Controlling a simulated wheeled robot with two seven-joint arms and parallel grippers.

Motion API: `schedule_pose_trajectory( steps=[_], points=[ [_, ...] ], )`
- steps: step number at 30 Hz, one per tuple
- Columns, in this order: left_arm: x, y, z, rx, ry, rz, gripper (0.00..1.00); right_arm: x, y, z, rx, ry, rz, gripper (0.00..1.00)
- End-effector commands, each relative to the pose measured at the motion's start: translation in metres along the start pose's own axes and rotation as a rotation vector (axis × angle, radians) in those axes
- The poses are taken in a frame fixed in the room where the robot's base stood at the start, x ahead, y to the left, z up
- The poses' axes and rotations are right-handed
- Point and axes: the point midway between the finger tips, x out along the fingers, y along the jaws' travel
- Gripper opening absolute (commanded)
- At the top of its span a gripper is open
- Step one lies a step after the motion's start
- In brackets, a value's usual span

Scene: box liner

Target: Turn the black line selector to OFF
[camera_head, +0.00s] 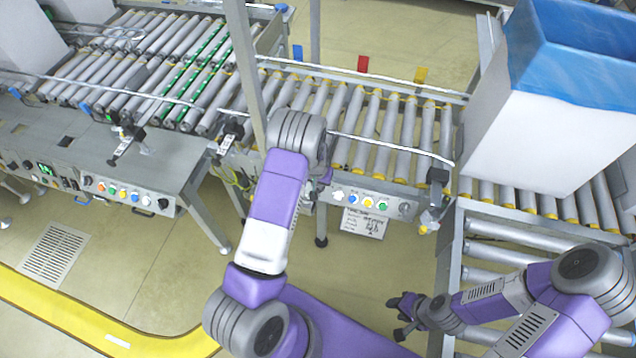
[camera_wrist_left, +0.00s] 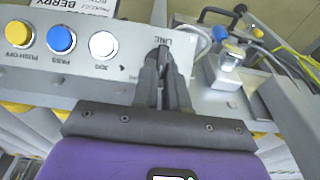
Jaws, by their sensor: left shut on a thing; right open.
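The black line selector (camera_wrist_left: 163,48) sits at the end of a grey button panel, beside the upside-down word LINE in the left wrist view. My left gripper (camera_wrist_left: 163,60) is shut on it, one dark finger on each side. Most of the knob is hidden between the fingers, so I cannot tell which position it points to. In the head view my left arm covers the selector and most of the left gripper (camera_head: 318,190). My right gripper (camera_head: 398,318) is open and empty, low in front of the conveyor, away from the panel.
White (camera_wrist_left: 103,45), blue (camera_wrist_left: 61,40) and yellow (camera_wrist_left: 18,34) buttons line the panel beside the selector. A grey bracket with a blue-topped part (camera_wrist_left: 232,55) stands on its other side. A large white box with blue liner (camera_head: 560,120) sits on the right-hand rollers.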

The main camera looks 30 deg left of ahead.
Motion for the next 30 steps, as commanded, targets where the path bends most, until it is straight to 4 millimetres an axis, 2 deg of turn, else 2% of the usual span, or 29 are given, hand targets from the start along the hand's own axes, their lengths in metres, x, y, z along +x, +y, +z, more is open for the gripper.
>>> schedule_pose_trajectory(
  steps=[1, 6, 17, 27, 30],
  points=[
    [0.006, 0.003, 0.009, 0.002, -0.022, 0.003, 0.14, 0.001, 0.000, 0.000, 0.000, 0.000, 0.000, 0.42],
    [0.006, 0.001, 0.009, 0.000, -0.022, 0.002, 0.38, 0.001, 0.000, 0.000, 0.000, 0.000, 0.000, 0.42],
    [0.000, 0.000, 0.004, 0.000, -0.012, 0.000, 0.38, -0.001, 0.000, 0.000, 0.000, 0.000, 0.000, 0.42],
    [-0.054, 0.000, 0.004, 0.000, -0.014, 0.001, 0.38, -0.017, -0.006, 0.001, 0.000, 0.000, 0.000, 0.42],
    [-0.064, 0.000, 0.004, 0.001, -0.017, 0.001, 0.38, -0.020, -0.007, 0.001, 0.000, 0.000, 0.000, 0.42]
  ],
)
